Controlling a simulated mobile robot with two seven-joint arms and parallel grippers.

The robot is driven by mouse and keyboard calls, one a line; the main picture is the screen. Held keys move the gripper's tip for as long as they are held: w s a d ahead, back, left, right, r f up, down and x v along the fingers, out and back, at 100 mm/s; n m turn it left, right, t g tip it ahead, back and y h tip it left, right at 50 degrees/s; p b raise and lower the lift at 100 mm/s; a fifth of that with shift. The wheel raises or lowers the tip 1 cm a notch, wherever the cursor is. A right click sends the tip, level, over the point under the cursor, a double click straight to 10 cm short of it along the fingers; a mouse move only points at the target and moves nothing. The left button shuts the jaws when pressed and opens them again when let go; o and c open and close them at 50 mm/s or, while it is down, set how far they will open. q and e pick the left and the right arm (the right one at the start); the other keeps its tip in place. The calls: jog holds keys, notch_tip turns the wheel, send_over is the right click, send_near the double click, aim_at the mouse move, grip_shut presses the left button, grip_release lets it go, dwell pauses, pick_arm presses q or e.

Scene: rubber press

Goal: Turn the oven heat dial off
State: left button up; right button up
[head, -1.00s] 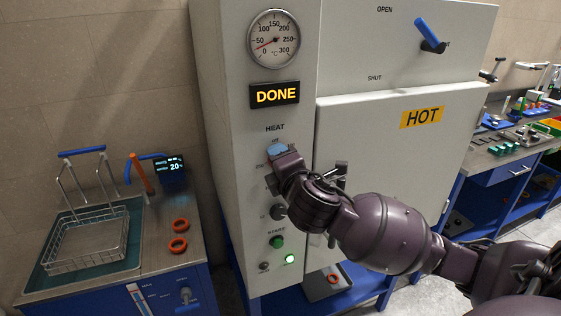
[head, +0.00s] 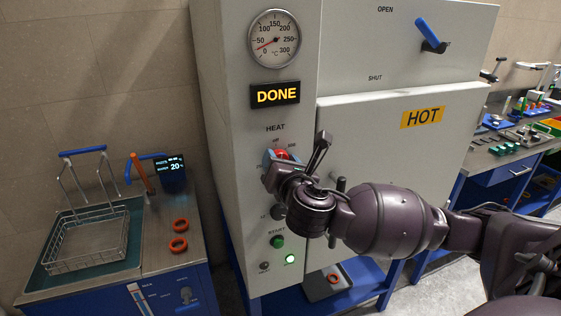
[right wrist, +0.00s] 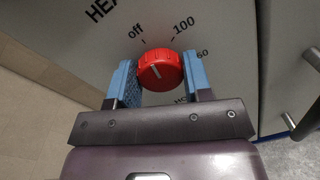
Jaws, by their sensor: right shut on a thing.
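The red heat dial (head: 283,154) is under the word HEAT on the oven's (head: 240,130) front panel. It also shows in the right wrist view (right wrist: 161,68), with a white pointer line that leans to the upper left, roughly toward the "off" mark. Marks for 100 and 60 are to its right. My right gripper (head: 279,160) is shut on the dial, with one blue finger on each side of it in the wrist view (right wrist: 160,80). Part of the dial is hidden by my gripper in the head view. My left gripper is out of view.
A display (head: 275,94) reads DONE, and the gauge (head: 274,39) needle is near the low end. A green START button (head: 277,242) and a small knob are below the dial. The door bears a HOT label (head: 423,117). A wire basket (head: 87,245) stands at left.

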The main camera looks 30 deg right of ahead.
jog(key=shift+n, duration=1)
jog(key=o, duration=0.9)
